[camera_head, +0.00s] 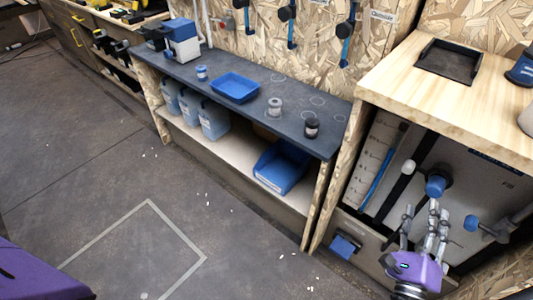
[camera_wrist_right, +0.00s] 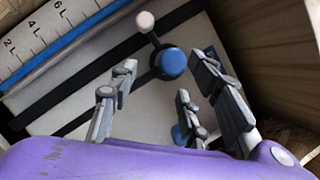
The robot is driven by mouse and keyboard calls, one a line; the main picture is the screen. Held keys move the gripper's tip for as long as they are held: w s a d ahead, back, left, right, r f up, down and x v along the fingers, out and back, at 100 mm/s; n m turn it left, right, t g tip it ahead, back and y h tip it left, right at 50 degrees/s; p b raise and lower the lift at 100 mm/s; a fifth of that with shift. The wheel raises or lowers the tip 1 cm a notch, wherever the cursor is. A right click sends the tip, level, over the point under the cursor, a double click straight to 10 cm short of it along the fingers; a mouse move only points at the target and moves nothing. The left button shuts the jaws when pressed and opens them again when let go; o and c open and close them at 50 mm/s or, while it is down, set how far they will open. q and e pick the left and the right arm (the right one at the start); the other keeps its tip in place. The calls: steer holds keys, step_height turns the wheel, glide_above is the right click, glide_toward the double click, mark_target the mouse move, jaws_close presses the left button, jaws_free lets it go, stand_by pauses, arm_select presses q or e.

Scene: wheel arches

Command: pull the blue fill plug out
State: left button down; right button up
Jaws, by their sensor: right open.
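A round blue plug (camera_head: 436,186) with a dark collar sits on the panel inside the cabinet bay at the right. In the right wrist view the same plug (camera_wrist_right: 174,63) appears between and beyond my fingertips. My right gripper (camera_head: 426,210), purple with grey fingers, is open and empty, just in front of and below the plug; a gap seems to remain. A second blue cap (camera_head: 471,223) is on a grey pipe to the right; in the wrist view a small blue part (camera_wrist_right: 178,134) is partly hidden by a finger. My left gripper's fingers are not in view.
A white knob (camera_head: 408,167) and black bars lie left of the plug, beside a numbered scale with a blue strip (camera_wrist_right: 45,65). The wooden worktop (camera_head: 430,85) overhangs the bay, with wooden sides. A dark bench (camera_head: 290,95) stands left; open floor lies before it.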

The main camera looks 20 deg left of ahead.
mark_target(431, 196)
steer(key=shift+s+d+r+m+h, duration=0.15)
steer(key=shift+d+r+m+h, duration=0.25)
steer(key=shift+m, duration=0.4)
steer(key=x, duration=0.7)
steer(key=shift+w+r, duration=0.1)
steer(key=shift+w, duration=0.3)
steer(key=shift+c, duration=0.5)
steer(key=shift+s, duration=0.1)
jaws_close()
